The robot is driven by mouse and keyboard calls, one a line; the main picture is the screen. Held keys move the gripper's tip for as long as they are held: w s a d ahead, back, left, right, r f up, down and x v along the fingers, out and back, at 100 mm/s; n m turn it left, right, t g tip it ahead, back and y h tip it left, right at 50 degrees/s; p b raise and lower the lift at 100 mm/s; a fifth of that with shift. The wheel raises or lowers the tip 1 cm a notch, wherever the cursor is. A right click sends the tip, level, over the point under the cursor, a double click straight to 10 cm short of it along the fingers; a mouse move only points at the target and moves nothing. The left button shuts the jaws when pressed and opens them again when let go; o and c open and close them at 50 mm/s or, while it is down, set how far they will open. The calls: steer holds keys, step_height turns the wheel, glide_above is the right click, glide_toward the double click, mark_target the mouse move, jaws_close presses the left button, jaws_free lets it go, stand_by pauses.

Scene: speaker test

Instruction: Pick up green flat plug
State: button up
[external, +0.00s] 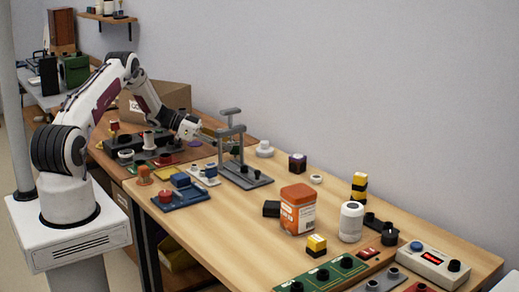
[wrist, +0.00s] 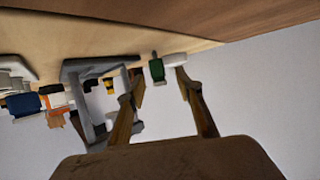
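In the wrist view, a small green plug (wrist: 157,69) with a grey pin shows beyond the gap between my fingertips. My gripper (wrist: 158,87) is open, with its two brown fingers apart and nothing held between them. In the external view, my gripper (external: 218,134) is at the grey stand (external: 238,168), level with its upper part. The stand also shows in the wrist view (wrist: 75,98), left of my fingers. In the external view, the plug is too small or hidden to tell clearly near the stand.
A white round piece (external: 264,149) stands behind the stand. An orange jar (external: 297,209) and white cylinder (external: 351,222) stand to the right. The wall bounds the table's back.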

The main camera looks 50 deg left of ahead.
mark_target(235, 154)
steer(key=shift+x, duration=2)
steer(key=shift+s+f, duration=0.1)
jaws_close()
